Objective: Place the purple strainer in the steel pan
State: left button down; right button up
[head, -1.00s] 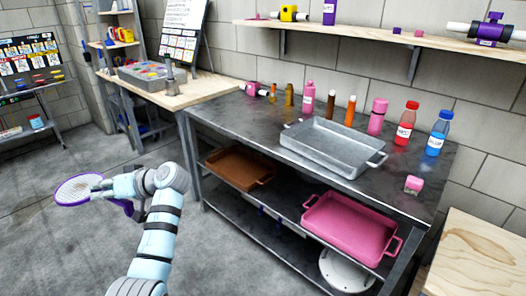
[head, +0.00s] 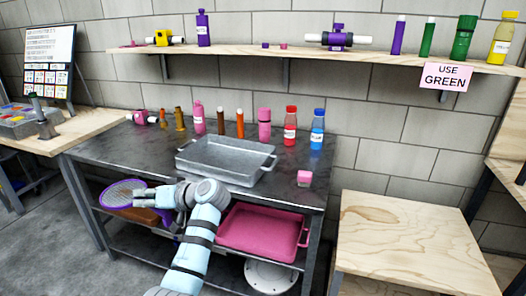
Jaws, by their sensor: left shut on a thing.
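The purple strainer (head: 118,193) has a round purple rim and a pale mesh. My left gripper (head: 150,196) is shut on it, at the right side of the strainer. The strainer is held in front of the dark steel table, lower in the picture than the tabletop, and it covers part of the brown tray below. The steel pan (head: 213,172) is a grey rectangular pan with handles. It stands empty on the tabletop, up and to the right of the strainer. My right gripper does not show.
Several bottles and tubes, such as the blue bottle (head: 317,130), line the back of the table (head: 110,160). A small pink item (head: 304,178) lies at the right. A pink tray (head: 262,232) is on the lower shelf. A wooden-topped stand (head: 400,235) is at right.

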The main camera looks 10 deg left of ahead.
aim_at(211, 163)
jog(key=z, duration=0.05)
jog(key=i, duration=1.65)
